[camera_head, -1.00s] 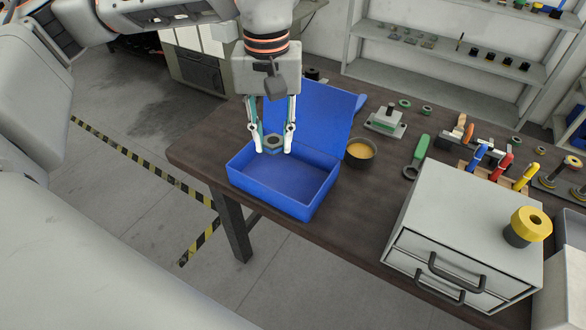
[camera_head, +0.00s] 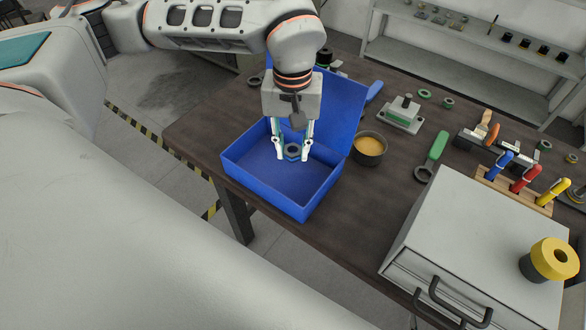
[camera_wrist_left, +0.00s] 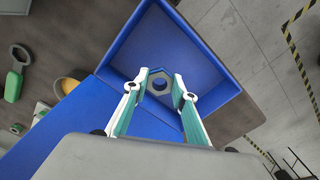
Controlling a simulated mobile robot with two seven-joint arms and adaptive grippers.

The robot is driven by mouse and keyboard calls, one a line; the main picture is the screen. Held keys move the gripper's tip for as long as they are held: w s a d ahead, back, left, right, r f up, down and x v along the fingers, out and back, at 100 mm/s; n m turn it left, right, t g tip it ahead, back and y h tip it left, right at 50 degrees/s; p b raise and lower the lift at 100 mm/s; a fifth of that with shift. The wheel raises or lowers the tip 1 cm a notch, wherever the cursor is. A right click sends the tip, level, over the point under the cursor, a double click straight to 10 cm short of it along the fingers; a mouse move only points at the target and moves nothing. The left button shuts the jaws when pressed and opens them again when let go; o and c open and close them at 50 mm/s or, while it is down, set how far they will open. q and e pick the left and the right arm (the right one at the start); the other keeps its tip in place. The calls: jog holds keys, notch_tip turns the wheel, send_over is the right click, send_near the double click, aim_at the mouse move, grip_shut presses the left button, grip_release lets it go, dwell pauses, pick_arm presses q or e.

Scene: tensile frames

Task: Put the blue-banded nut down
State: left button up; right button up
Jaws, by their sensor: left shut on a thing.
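The blue-banded nut (camera_head: 292,151) is a dark hexagonal nut with a blue band. My left gripper (camera_head: 293,155) points down and is shut on it, with a fingertip on either side. The nut is over the open blue box (camera_head: 262,202), towards its back right part; I cannot tell whether it touches the box floor. In the left wrist view the nut (camera_wrist_left: 159,85) sits between the fingertips (camera_wrist_left: 160,88), with the blue box (camera_wrist_left: 215,100) around and behind it. The right gripper is not in view.
The box's raised lid (camera_head: 335,108) stands behind the gripper. To the right are a round bowl (camera_head: 369,146) with tan contents, a green-handled wrench (camera_head: 433,155) and a grey drawer cabinet (camera_head: 480,225) with a yellow-topped piece (camera_head: 552,260). The rest of the box interior looks empty.

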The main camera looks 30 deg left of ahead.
aim_at(293, 178)
pick_arm(q)
notch_tip(293, 178, down, 8)
jog(key=shift+f, duration=0.1)
dwell(0.4)
jog(key=o, duration=1.1)
jog(key=shift+f+b, duration=0.1)
jog(key=shift+b, duration=0.2)
notch_tip(293, 178, up, 12)
jog(key=shift+r+p, duration=0.2)
jog(key=shift+p, duration=0.35)
